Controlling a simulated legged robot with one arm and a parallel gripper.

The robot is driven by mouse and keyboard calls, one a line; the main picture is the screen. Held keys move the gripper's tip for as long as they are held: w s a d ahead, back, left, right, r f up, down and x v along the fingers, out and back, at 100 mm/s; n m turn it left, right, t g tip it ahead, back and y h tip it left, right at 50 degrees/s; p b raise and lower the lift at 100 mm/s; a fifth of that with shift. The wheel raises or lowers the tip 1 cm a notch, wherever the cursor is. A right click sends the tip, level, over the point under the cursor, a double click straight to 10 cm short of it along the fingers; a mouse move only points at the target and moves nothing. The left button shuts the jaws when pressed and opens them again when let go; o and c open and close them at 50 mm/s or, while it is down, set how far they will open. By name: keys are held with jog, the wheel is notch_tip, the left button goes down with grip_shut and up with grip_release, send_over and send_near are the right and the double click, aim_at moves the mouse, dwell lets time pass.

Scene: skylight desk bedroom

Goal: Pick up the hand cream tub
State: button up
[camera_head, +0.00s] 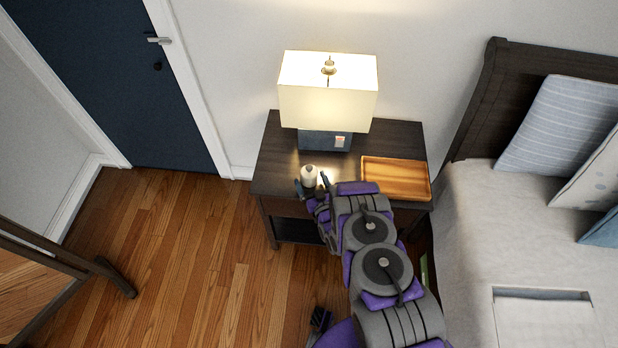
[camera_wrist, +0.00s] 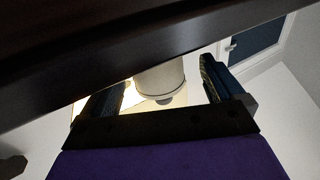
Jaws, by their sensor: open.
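The hand cream tub, a small pale round container (camera_head: 309,174), stands on the dark nightstand (camera_head: 277,150) near its front left. In the wrist view the pale cylinder (camera_wrist: 160,78) shows between the two fingers, with a gap to each. My gripper (camera_head: 312,184) is open at the nightstand's front edge, with a dark fingertip on either side of the tub in the head view. The fingers also show in the wrist view (camera_wrist: 160,88). The head view does not show clearly how far the fingers reach around the tub.
A lit lamp (camera_head: 328,92) with a blue base stands behind the tub. An empty wooden tray (camera_head: 395,178) lies to the right on the nightstand. The nightstand's dark edge (camera_wrist: 120,50) crosses the wrist view.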

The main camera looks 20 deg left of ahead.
jog(key=x, duration=0.2)
jog(key=b+x, duration=0.1)
jog(key=x, duration=0.2)
jog(key=shift+w+r, duration=0.15)
jog(key=shift+r, duration=0.1)
jog(key=c, duration=1)
jog(key=shift+c, duration=0.4)
jog(key=shift+r, duration=0.15)
jog(key=p+v, duration=0.3)
jog(key=v, duration=1.5)
jog(key=shift+p, duration=0.4)
jog(key=shift+d, duration=0.1)
